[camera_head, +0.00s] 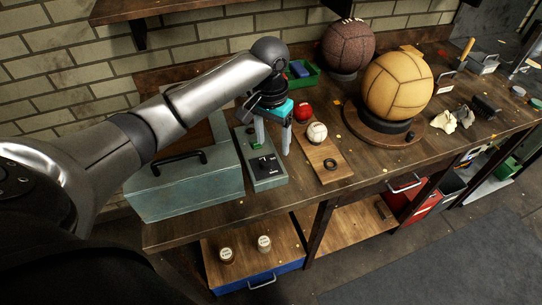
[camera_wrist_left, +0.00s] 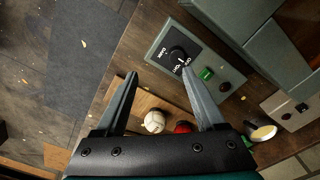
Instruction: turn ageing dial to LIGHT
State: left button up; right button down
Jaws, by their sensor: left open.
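The ageing dial is a round black knob (camera_wrist_left: 178,55) on a black plate with small white lettering in the left wrist view. One word on the plate looks like DARK; the other lettering and the knob's pointer setting are too small to read surely. The plate (camera_head: 264,167) sits on a grey-green control box (camera_head: 265,184) on the bench. My left gripper (camera_head: 272,146) is open and empty above this box, fingers pointing down. In the left wrist view the gripper (camera_wrist_left: 160,73) shows its fingers spread, with the knob just beyond the right fingertip. My right gripper is not in view.
A teal toolbox (camera_head: 190,185) stands close left of the control box. Right of it, a wooden board (camera_head: 328,150) bears a white ball (camera_head: 317,132), with a red ball (camera_head: 303,111) behind. A green button (camera_wrist_left: 207,73) is beside the dial plate. A large tan ball (camera_head: 397,85) stands farther right.

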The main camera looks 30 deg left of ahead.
pick_arm(q)
notch_tip(320, 180, up, 5)
jog(key=n, duration=0.1)
send_over(266, 161)
notch_tip(266, 161, down, 15)
jog(key=shift+s+b, duration=0.1)
jog(key=shift+b, duration=0.95)
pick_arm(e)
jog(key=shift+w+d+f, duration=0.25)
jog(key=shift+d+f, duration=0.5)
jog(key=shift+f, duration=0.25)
pick_arm(q)
grip_shut()
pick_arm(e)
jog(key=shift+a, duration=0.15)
